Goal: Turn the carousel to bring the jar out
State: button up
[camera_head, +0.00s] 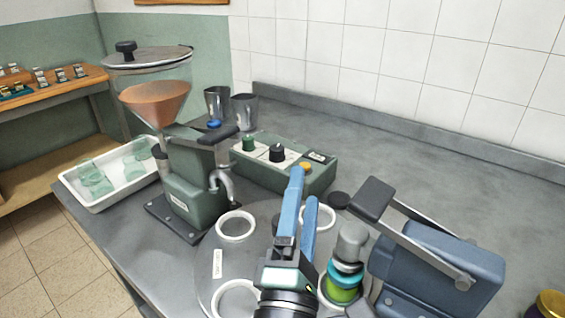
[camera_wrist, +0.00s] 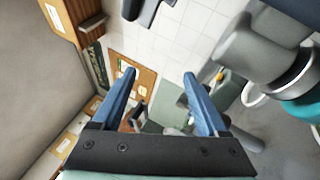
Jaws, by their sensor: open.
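The carousel (camera_head: 262,215) is a round grey plate with white rings (camera_head: 236,226) on the bench. A green jar (camera_head: 342,293) with a teal part on top sits at the carousel's right side, under the grey head (camera_head: 350,243) of a blue machine (camera_head: 435,272). My gripper (camera_head: 303,185) is above the carousel, left of the jar, and hides part of the plate. In the wrist view my gripper (camera_wrist: 161,73) has its blue fingers apart with nothing between them. The grey head (camera_wrist: 258,50) and a teal part (camera_wrist: 302,110) show at right there.
A green filling machine (camera_head: 193,180) with a hopper stands left of the carousel. A control box (camera_head: 310,175) with knobs is behind it. A white tray (camera_head: 105,185) is at left. A yellow-lidded jar (camera_head: 551,302) is at lower right. The bench along the back right is clear.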

jog(key=s+a+f+n+g+y+p, duration=0.1)
jog(key=f+n+p, duration=0.1)
jog(key=n, duration=0.3)
jog(key=s+a+f+n+g+y+p, duration=0.1)
jog(key=s+f+n+p, duration=0.1)
jog(key=n+p, duration=0.3)
jog(key=s+a+f+n+g+y+p, duration=0.1)
jog(key=s+f+n+p, duration=0.1)
jog(key=n, duration=0.4)
notch_tip(320, 180, down, 2)
jog(key=shift+s+a+f+p, duration=0.1)
jog(key=shift+s+p, duration=0.05)
jog(key=shift+p, duration=0.75)
jog(key=w, duration=0.4)
jog(key=w+p, duration=0.1)
jog(key=w, duration=0.8)
jog(key=shift+d, duration=0.3)
grip_shut()
jog(key=shift+s+f, duration=0.1)
